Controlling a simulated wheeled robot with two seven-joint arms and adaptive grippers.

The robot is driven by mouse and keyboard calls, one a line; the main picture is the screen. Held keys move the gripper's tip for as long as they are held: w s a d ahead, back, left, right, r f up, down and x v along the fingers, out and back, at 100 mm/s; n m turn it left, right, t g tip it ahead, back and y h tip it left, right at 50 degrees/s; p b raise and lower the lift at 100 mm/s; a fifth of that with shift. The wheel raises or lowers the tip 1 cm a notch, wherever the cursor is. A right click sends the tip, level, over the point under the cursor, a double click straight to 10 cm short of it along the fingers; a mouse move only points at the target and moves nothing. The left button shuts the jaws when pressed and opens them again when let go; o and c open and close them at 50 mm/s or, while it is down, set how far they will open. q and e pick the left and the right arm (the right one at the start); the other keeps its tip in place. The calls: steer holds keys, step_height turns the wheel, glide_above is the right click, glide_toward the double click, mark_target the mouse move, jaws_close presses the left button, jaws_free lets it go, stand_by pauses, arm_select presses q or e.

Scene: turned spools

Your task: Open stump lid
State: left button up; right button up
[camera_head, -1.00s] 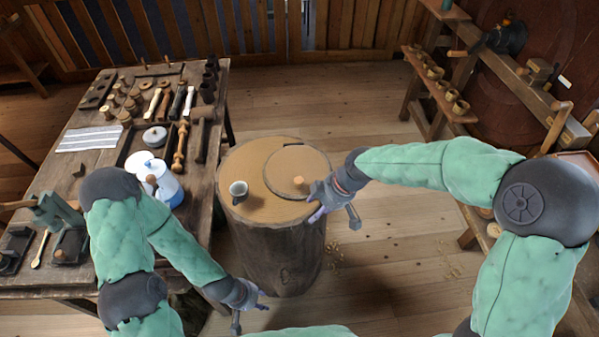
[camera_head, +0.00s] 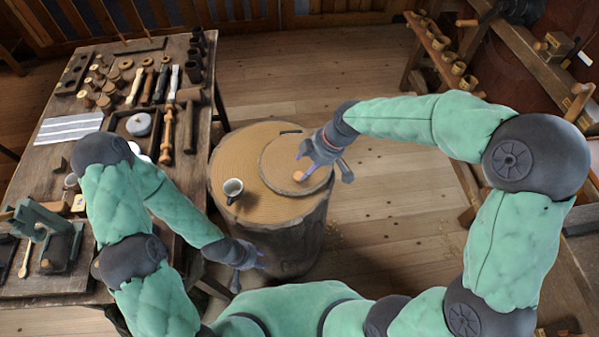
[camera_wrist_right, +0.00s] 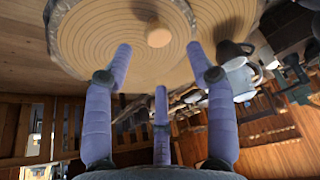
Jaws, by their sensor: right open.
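The wooden stump (camera_head: 224,170) stands upright on the floor, with a round flat lid (camera_head: 277,175) on the right part of its top. A small light wooden knob (camera_head: 299,176) rises from the lid; the knob also shows in the right wrist view (camera_wrist_right: 158,36). The lid lies flat on the stump. My right gripper (camera_head: 322,158) is above the lid, close to the knob. Its fingers are spread and empty, with the knob beyond their tips in the wrist view. My left gripper (camera_head: 248,268) hangs low at the stump's front left; its fingers are too small to judge.
A cluttered workbench (camera_head: 60,150) with turned wooden pieces is at left. Shelves with small pots (camera_head: 440,42) are at right. Floor behind the stump is clear.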

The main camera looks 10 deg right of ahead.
mark_target(298, 175)
steer(key=b+x, duration=0.1)
steer(key=x, duration=0.6)
steer(key=shift+r, duration=0.1)
jaws_close()
